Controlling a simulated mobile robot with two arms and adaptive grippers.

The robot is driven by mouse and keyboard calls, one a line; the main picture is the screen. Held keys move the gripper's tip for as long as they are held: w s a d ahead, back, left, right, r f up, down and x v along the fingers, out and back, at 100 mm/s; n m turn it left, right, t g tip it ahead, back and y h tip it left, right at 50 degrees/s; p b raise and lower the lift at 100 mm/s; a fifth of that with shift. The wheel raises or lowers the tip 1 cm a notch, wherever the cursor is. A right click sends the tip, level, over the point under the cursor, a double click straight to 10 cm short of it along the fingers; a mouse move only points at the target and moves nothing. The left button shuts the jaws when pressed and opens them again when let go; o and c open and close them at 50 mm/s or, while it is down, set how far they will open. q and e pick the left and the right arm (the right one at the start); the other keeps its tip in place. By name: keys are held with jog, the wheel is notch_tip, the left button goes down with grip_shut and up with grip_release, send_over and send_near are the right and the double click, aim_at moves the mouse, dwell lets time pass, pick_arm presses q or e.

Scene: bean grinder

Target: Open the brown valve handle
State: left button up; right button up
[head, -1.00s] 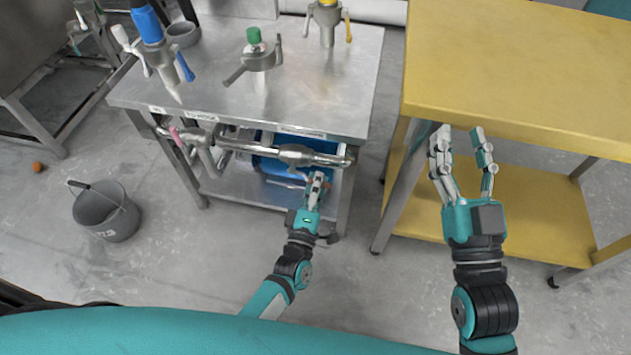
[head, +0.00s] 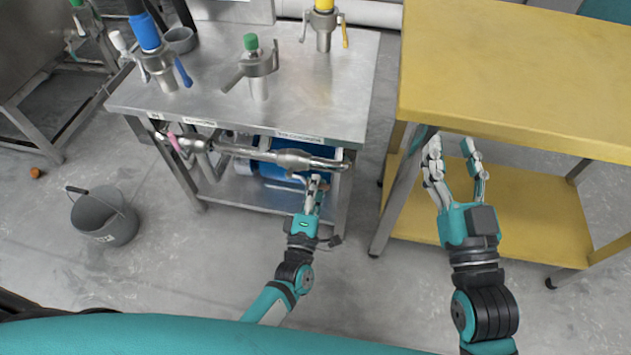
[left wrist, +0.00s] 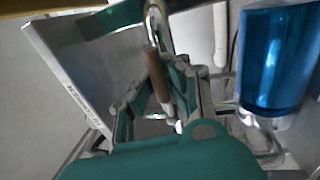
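The brown valve handle (left wrist: 155,76) shows in the left wrist view as a short upright bar on a metal stem. It lies between the two fingers of my left gripper (left wrist: 160,95), with a gap seeming to remain beside it; firm contact cannot be made out. In the head view my left gripper (head: 315,182) is just below and in front of the steel pipe (head: 290,158) at the table's front. The brown handle cannot be made out there. My right gripper (head: 453,165) is open and empty, in front of the yellow table.
The steel table (head: 330,85) carries fittings with blue, green and yellow tops. A pink handle (head: 173,143) is on the pipe's left part. A blue container (head: 285,170) is behind the pipe. The yellow table (head: 520,75) stands right, a grey bucket (head: 103,216) left on open floor.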

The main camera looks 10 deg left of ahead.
pick_arm(q)
jog(key=shift+o, duration=1.1)
jog(key=shift+r, duration=0.1)
jog(key=shift+o, duration=1.3)
jog(key=s+f, duration=0.2)
jog(key=s, duration=0.9)
jog(key=shift+s+a, duration=0.15)
jog(key=shift+s, duration=0.25)
jog(key=shift+f, duration=0.1)
